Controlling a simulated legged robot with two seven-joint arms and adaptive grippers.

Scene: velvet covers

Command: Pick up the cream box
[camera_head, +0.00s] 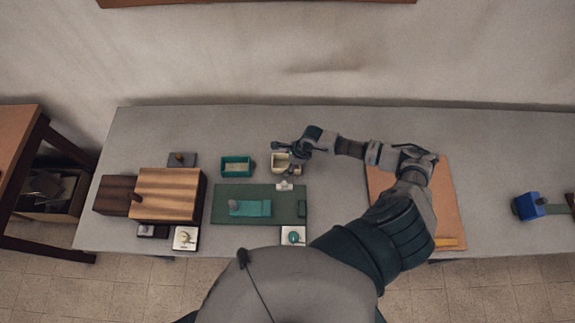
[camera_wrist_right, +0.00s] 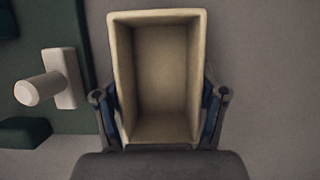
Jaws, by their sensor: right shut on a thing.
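The cream box (camera_head: 278,163) is a small open-topped box near the middle of the grey table, just right of a teal box. My right gripper (camera_head: 292,161) reaches it from the right and is shut on it. In the right wrist view the empty cream box (camera_wrist_right: 160,80) sits between the two fingers of my right gripper (camera_wrist_right: 161,112), one finger against each long side. I cannot tell whether the box is clear of the table. My left gripper is not in view.
A teal box (camera_head: 237,167) stands left of the cream box. A dark green board (camera_head: 225,210) with teal and white parts lies in front. Wooden blocks (camera_head: 168,195) are farther left. An orange-brown board (camera_head: 448,205) lies under my right arm, and a blue block (camera_head: 529,206) is far right.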

